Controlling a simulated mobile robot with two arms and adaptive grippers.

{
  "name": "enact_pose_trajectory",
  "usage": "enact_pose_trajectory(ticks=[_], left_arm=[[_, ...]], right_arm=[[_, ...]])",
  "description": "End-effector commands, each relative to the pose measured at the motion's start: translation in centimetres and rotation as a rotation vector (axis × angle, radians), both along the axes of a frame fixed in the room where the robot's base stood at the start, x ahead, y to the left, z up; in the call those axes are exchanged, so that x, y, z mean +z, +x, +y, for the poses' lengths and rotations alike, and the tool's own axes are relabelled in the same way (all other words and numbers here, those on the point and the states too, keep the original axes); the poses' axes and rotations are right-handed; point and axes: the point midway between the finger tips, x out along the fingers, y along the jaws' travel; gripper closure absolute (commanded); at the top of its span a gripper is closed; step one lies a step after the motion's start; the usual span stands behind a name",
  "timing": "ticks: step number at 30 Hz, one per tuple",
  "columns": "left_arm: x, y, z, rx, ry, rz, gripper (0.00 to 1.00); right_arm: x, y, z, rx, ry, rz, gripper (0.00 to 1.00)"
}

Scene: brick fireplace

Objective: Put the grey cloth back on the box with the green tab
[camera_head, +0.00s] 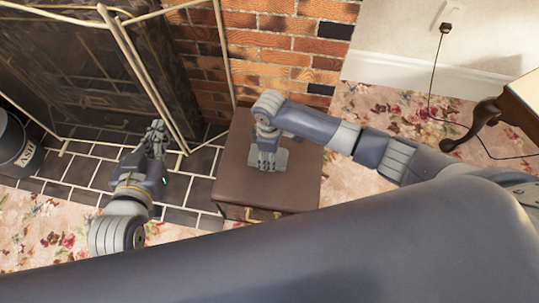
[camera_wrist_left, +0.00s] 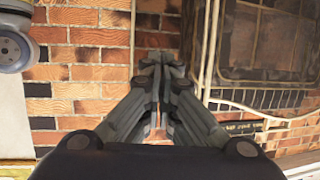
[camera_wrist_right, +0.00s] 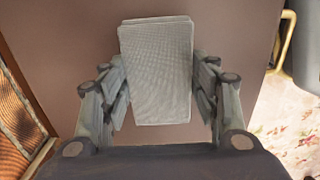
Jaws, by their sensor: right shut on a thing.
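The grey cloth (camera_wrist_right: 156,75) is a folded, woven-looking rectangle between the fingers of my right gripper (camera_wrist_right: 160,95). In the head view the cloth (camera_head: 282,158) shows as a small pale patch at the right gripper (camera_head: 267,162), over the top of a brown box (camera_head: 235,175). I cannot tell whether the cloth touches the box top. The box also fills the background in the right wrist view (camera_wrist_right: 70,50). No green tab shows on its visible faces. My left gripper (camera_head: 157,133) is shut and empty above the dark hearth tiles; it also shows in the left wrist view (camera_wrist_left: 157,68).
A brass handle (camera_head: 262,215) is on the box front. A gold-framed fire screen (camera_head: 150,75) and brick wall (camera_head: 270,50) stand behind. An ash bucket (camera_head: 15,145) is at far left. A wooden table leg (camera_head: 485,120) and cord are at right. Floral carpet lies around.

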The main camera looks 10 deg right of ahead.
Motion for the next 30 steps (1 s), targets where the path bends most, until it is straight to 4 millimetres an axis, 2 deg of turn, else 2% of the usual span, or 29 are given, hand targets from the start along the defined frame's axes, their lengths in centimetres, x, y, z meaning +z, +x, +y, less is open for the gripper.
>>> enact_pose_trajectory(ticks=[6,17,18,20,30], left_arm=[[1.5,0.6,-0.4,-0.005,-0.019,-0.077,1.00],[1.6,0.6,-0.4,-0.006,-0.019,-0.081,1.00],[1.6,0.6,-0.4,-0.005,-0.019,-0.081,1.00],[1.6,0.6,-0.4,-0.005,-0.019,-0.081,1.00],[1.6,0.7,-0.4,-0.005,-0.019,-0.081,1.00]], right_arm=[[-0.6,0.0,0.0,0.001,0.001,0.000,0.66],[-1.0,0.0,0.0,0.001,-0.001,0.000,0.66],[-0.9,0.0,0.0,0.001,0.000,0.000,0.35],[-0.9,0.0,0.0,0.001,0.000,0.000,0.24],[-0.8,0.0,0.0,0.001,0.000,-0.001,0.24]])
